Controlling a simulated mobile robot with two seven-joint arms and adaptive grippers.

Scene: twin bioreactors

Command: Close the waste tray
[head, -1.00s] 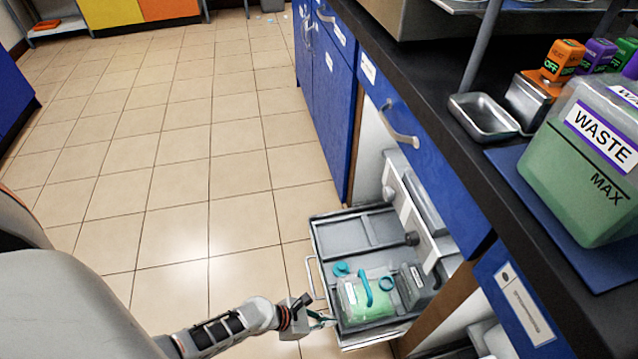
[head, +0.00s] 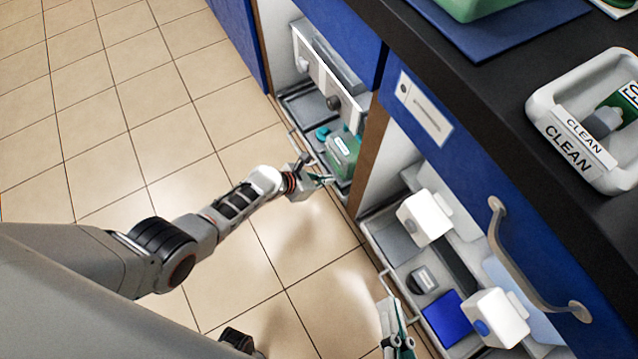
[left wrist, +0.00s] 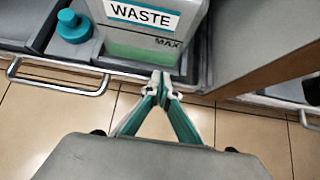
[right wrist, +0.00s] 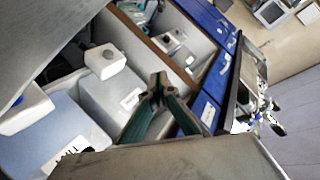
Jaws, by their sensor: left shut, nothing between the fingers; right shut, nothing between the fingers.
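The grey waste tray (head: 293,106) sits low in the left cabinet bay, with its front still showing at the opening. It holds a clear bottle of green liquid (head: 341,155), labelled WASTE in the left wrist view (left wrist: 140,42), and a teal cap (left wrist: 73,27). The tray's front handle (left wrist: 58,89) shows left of my left gripper (left wrist: 161,78). My left gripper (head: 326,181) is shut and empty, its tips at the tray's front edge below the bottle; contact is unclear. My right gripper (head: 396,333) is shut and empty, near the right-hand tray.
A second tray (head: 372,222) with white-capped containers and a blue block (head: 447,318) stands pulled out in the right bay. A wooden divider (head: 369,150) separates the bays. A drawer handle (head: 530,262) juts out at right. The tiled floor (head: 120,120) at left is clear.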

